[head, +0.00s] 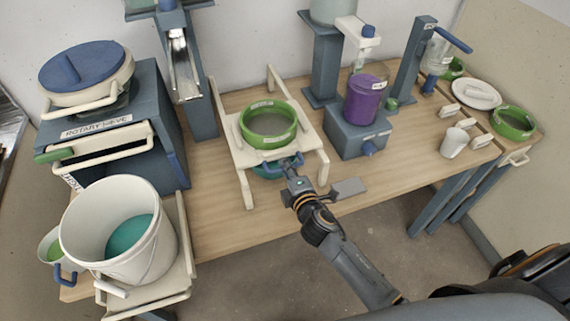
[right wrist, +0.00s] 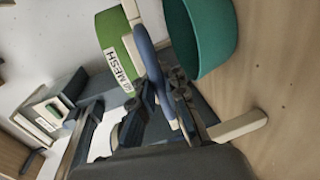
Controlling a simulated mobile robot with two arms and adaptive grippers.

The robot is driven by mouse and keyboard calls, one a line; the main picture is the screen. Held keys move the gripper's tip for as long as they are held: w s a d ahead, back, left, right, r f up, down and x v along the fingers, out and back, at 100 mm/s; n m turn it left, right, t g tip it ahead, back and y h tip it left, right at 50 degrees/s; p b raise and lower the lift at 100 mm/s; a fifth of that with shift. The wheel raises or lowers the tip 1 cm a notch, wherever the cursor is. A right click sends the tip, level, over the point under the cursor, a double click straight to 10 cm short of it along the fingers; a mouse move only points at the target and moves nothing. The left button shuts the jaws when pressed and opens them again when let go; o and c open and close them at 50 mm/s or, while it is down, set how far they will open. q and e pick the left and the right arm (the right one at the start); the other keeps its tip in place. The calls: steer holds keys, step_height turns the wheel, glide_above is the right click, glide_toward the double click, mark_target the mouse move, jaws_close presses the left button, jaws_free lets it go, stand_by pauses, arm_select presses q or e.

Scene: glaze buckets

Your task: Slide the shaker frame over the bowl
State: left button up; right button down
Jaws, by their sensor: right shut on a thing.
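The shaker frame (head: 310,140) is a cream rail frame on the table, carrying a green mesh ring (head: 286,135). A blue handle (head: 270,166) is on its near side. The teal bowl (head: 262,175) shows below the near edge of the frame, mostly hidden by the frame and handle. My right gripper (head: 292,170) is shut on the blue handle. The right wrist view shows the handle (right wrist: 152,62) at the fingers, the green ring (right wrist: 112,35) labelled MESH, and the teal bowl (right wrist: 205,40) beside the handle. My left gripper is not in view.
A rotary sieve (head: 130,120) and a white bucket (head: 160,225) with teal glaze stand at left. A stand with a purple container (head: 365,100) is right of the frame. A white cup (head: 454,143) and green bowl (head: 514,123) sit farther right. Bare table (head: 215,220) lies front-left.

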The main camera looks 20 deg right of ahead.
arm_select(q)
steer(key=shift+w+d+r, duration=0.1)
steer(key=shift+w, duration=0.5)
arm_select(e)
steer(key=shift+s+r, duration=0.1)
steer(key=shift+s, duration=0.6)
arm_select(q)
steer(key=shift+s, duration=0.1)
arm_select(e)
steer(key=c, duration=1.4)
jaws_free()
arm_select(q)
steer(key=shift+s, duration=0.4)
arm_select(e)
steer(key=s+r, duration=0.2)
steer(key=s, duration=1)
steer(key=shift+d+r, duration=0.15)
steer(key=shift+d, duration=0.1)
